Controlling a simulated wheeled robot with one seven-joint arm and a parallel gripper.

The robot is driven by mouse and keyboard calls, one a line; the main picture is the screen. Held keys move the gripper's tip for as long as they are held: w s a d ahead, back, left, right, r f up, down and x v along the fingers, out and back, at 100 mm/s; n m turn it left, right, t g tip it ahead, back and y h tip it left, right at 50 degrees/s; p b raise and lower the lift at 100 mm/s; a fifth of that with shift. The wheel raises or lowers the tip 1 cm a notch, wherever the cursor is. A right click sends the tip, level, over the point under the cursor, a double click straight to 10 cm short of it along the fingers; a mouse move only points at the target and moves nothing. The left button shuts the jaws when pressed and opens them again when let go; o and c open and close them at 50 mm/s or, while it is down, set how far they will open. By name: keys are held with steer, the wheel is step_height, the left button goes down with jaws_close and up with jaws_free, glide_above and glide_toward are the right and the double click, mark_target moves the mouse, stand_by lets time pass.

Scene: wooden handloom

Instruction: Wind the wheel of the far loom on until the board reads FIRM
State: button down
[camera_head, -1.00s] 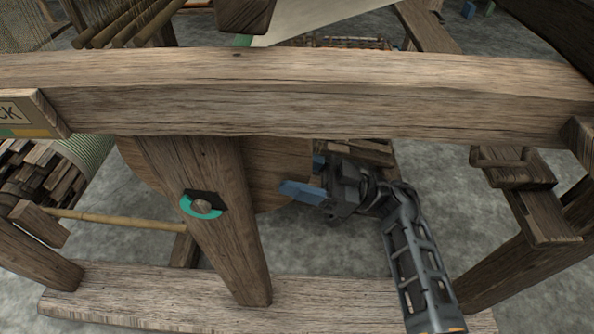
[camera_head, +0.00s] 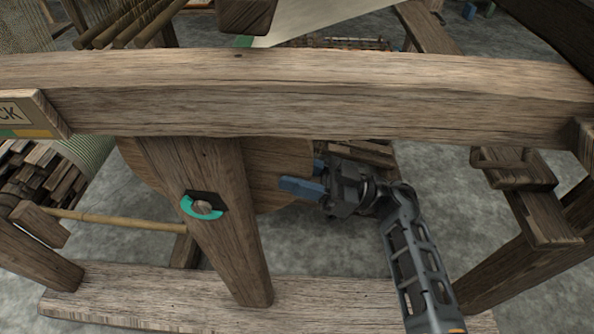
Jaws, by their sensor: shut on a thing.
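The wheel (camera_head: 278,172) is a round wooden disc behind a slanted post, its top hidden by a thick beam. My gripper (camera_head: 308,178) is at the wheel's right edge, with one blue finger in front of the rim and the other behind it. It is shut on the rim. A hub (camera_head: 203,207) with a teal arc and a dark patch sits on the post. The board (camera_head: 22,118) is at the left edge, partly cut off; only the letters "CK" show, above a green and yellow strip.
The thick beam (camera_head: 300,105) crosses the whole view just above my gripper. The slanted post (camera_head: 225,230) stands left of it. A wooden stepped piece (camera_head: 540,205) is at the right. Bare floor (camera_head: 330,245) shows below my gripper.

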mark_target(300, 159)
steer(key=r+p, duration=0.1)
steer(key=p, duration=0.2)
steer(key=shift+d+r+h, duration=0.15)
steer(key=shift+r+h, duration=0.2)
steer(key=shift+h, duration=0.05)
steer(key=r+h+p, duration=0.1)
steer(key=r+p, duration=0.1)
steer(key=p, duration=0.4)
steer(key=shift+d+h, duration=0.1)
steer(key=shift+h, duration=0.3)
steer(key=h+p, duration=0.1)
steer(key=p, duration=0.2)
steer(key=shift+r, duration=0.3)
steer(key=shift+f, duration=0.1)
steer(key=c, duration=0.7)
jaws_free()
steer(key=shift+f, duration=0.1)
